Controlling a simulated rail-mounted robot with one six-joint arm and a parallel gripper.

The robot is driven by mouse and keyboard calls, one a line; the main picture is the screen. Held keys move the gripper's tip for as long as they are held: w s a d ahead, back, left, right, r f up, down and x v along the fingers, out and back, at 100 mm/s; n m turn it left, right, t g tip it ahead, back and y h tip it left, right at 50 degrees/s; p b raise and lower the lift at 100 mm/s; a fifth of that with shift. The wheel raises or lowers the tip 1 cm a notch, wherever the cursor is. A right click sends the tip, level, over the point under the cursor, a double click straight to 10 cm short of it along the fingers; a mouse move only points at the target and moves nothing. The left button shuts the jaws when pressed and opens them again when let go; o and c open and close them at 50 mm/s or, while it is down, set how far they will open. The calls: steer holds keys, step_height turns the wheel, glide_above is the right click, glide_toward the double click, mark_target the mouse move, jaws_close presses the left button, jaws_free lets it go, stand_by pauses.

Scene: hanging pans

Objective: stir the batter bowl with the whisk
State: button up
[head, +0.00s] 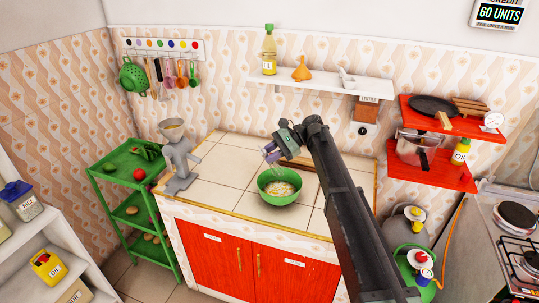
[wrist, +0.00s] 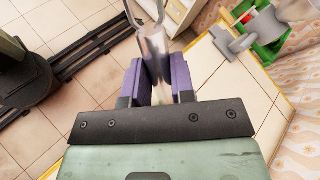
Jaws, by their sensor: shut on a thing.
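The green batter bowl (head: 268,194) stands on the tiled counter, with pale yellowish batter (head: 283,188) inside. My gripper (head: 277,150) is above and just behind the bowl in the head view. In the wrist view its purple-padded fingers (wrist: 158,82) are closed on the shiny metal handle of the whisk (wrist: 155,48). In the head view the whisk (head: 271,159) is small and hangs near the bowl's far left rim; I cannot tell whether its tip is inside the bowl. The bowl does not show clearly in the wrist view.
A grey grinder (head: 181,165) stands on the counter's left, beside a green cart (head: 112,172). A wooden board (head: 303,163) lies behind the bowl. A white shelf (head: 322,85) is on the wall above. The counter left of the bowl is clear.

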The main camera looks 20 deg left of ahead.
step_height(320, 180, down, 11)
steer(key=b, duration=0.9)
steer(key=shift+r+b, duration=0.2)
steer(key=shift+b, duration=0.15)
